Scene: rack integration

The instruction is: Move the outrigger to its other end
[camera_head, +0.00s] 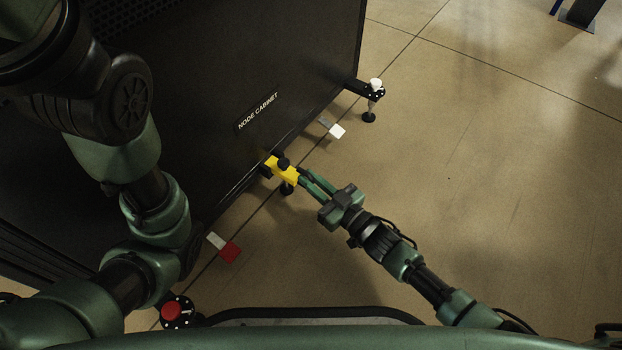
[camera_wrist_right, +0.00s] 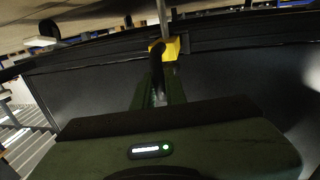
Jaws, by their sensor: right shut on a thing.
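The outrigger shows as a yellow block (camera_head: 284,172) with a black knob and a dark foot below it, at the lower edge of the black node cabinet (camera_head: 300,70). It sits between the cabinet's two ends. My right gripper (camera_head: 302,178) reaches it from the lower right and is shut on it. In the right wrist view the yellow block (camera_wrist_right: 172,47) is at the fingertips, against a dark rail, with a metal rod rising above it. The fingers partly hide it. My left arm crosses the left side, but its gripper is not in view.
A white-capped foot (camera_head: 375,86) stands out from the cabinet's far right corner; a red-capped one (camera_head: 173,310) is at the lower left. A white tag (camera_head: 337,131) and a red tag (camera_head: 229,251) lie along the cabinet edge.

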